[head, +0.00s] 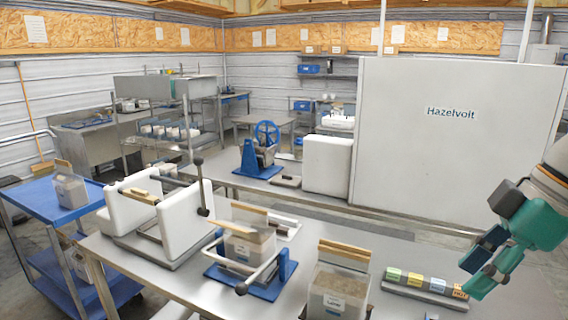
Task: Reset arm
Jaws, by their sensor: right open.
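My right gripper (477,270), teal and dark, comes in from the right edge of the head view. Its jaws are open and nothing shows between them. It hangs above the right part of the steel table, close to the right end of a grey strip of coloured labelled blocks (427,288). I cannot tell whether it touches the strip. My left gripper is not in view.
A clear bin of substrate (340,290) stands at the front middle of the table. A blue-based frame (250,262) with a bin and a white press-like fixture (155,215) stand left. A blue cart (60,200) is far left. A tall Hazelvoit panel (450,150) stands behind.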

